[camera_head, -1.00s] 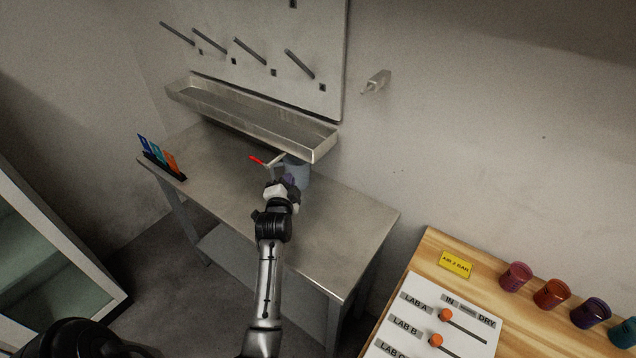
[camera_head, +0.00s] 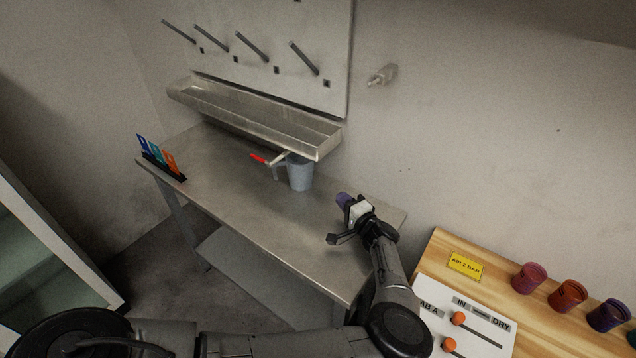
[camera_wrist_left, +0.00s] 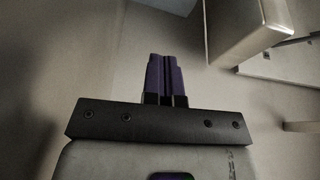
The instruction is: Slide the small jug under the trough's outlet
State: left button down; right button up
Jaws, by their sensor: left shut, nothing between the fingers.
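The small jug (camera_head: 300,174) is grey-blue and stands upright on the steel table, close by the right end of the trough (camera_head: 255,122). Its top lies just below the trough's front edge in the head view. A valve with a red lever (camera_head: 258,158) shows at the jug's left; the outlet's mouth is too small to make out. My left gripper (camera_head: 343,200) is shut and empty, apart from the jug, to its right and nearer the table's right end. Its purple fingers (camera_wrist_left: 165,75) are together in the left wrist view, with the trough (camera_wrist_left: 238,28) at upper right.
The steel table (camera_head: 235,190) is clear left of the jug. A black rack with coloured cards (camera_head: 165,165) stands at its left end. A pegboard (camera_head: 275,50) hangs above the trough. A wooden bench (camera_head: 450,245) with several coloured cups stands at right.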

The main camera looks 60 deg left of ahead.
pick_arm(q)
jog(key=shift+w+d, duration=0.3)
jog(key=shift+d, duration=0.1)
jog(key=b, duration=0.2)
send_near(310, 175)
jog(key=w+a, duration=0.2)
jog(key=a, duration=0.2)
jog(key=shift+w+a+r, duration=0.15)
jog(key=shift+w+a, duration=0.05)
jog(key=shift+w, duration=0.2)
jog(key=shift+s+a+r, duration=0.1)
jog(key=shift+s+a, duration=0.55)
jog(key=shift+s, duration=0.15)
jog(key=shift+s+a+b, duration=0.3)
jog(key=shift+s+a, duration=0.1)
jog(key=shift+s, duration=0.05)
jog(key=shift+s+a, duration=0.15)
jog(key=shift+a, duration=0.05)
